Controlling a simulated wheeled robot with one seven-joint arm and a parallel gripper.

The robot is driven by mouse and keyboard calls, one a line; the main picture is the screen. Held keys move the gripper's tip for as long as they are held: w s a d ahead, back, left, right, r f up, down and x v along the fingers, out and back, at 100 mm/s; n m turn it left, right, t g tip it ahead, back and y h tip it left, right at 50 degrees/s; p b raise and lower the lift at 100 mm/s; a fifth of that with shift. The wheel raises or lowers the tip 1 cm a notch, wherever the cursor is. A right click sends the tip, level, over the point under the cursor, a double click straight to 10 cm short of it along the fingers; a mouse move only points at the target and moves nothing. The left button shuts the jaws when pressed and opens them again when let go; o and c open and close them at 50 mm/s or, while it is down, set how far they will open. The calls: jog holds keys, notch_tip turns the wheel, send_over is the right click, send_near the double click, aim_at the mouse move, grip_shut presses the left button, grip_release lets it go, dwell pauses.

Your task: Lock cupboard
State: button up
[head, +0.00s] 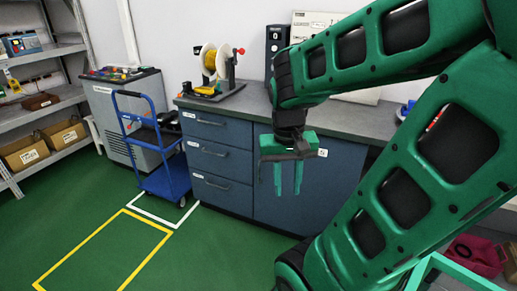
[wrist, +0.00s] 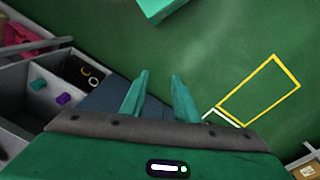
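The cupboard (head: 285,200) is the blue unit under the grey worktop, to the right of a stack of drawers. A dark blue surface (wrist: 97,100) shows beside the fingers.
Three blue drawers (head: 216,155) look closed. A blue trolley (head: 165,180) stands left of them. A spool stand (head: 213,70) is on the worktop. A pink-red object (head: 474,255) lies at lower right. Green floor with a yellow outline (head: 105,250) is clear.

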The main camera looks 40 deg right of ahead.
jog(key=w+d+f+m+h, duration=0.4)
jog(key=w+d+h, duration=0.1)
jog(key=w+d, duration=0.65)
jog(key=w+d+f+m+h, duration=0.4)
jog(key=w+d+h, duration=0.1)
jog(key=w+d, duration=0.65)
jog(key=w+d+f+n+t+h, duration=0.25)
jog(key=w+f+t+h, duration=0.4)
jog(key=w+f, duration=0.95)
jog(key=w+r+x, duration=0.1)
jog(key=x, duration=0.9)
jog(key=shift+w+a+y, duration=0.3)
jog(key=shift+w+y, duration=0.05)
jog(key=shift+y, duration=0.1)
jog(key=shift+t, duration=0.25)
